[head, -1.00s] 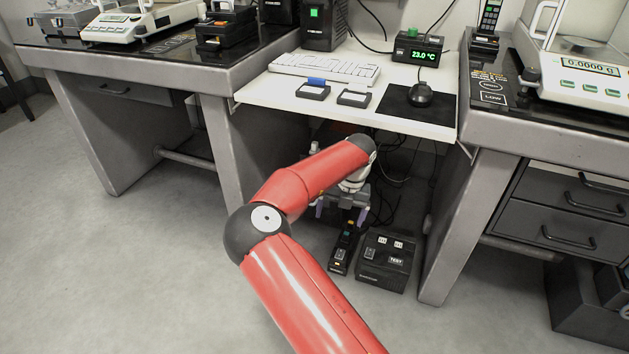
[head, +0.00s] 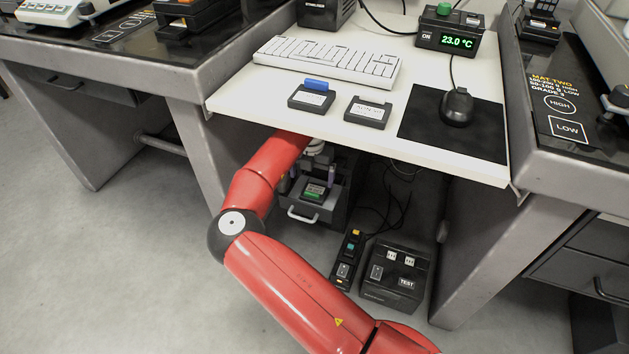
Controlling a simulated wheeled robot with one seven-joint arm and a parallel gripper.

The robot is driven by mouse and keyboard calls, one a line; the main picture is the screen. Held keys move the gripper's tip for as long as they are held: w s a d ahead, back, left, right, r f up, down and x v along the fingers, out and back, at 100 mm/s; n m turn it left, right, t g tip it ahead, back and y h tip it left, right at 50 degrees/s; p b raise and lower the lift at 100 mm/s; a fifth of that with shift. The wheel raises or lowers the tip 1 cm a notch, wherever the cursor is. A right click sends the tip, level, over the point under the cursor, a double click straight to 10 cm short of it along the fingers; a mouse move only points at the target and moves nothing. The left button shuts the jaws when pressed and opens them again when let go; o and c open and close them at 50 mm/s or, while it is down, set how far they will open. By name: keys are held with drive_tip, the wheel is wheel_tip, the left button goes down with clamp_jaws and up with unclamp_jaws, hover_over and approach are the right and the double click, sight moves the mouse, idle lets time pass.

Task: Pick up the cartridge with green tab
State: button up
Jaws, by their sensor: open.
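The cartridge with the green tab (head: 315,189) is a small dark block with a pale label and a green edge. It sits in an open grey drawer (head: 324,215) under the white desk. My gripper (head: 308,182) is just above and around the cartridge's place, one pale finger to each side, open and holding nothing. My red arm and the desk edge hide part of the gripper's upper body. I cannot tell whether the fingers touch the cartridge.
A cartridge with a blue tab (head: 312,96) and a plain dark cartridge (head: 368,112) lie on the white desk (head: 240,104) above. A power strip (head: 347,258) and a black TEST box (head: 396,276) stand on the floor right of the drawer. Cables hang behind.

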sight(312, 193)
wheel_tip(312, 193, down, 8)
drive_tip(key=shift+r+b, duration=0.15)
drive_tip(key=shift+b, duration=0.6)
drive_tip(key=c, duration=1.1)
drive_tip(key=shift+r, duration=0.1)
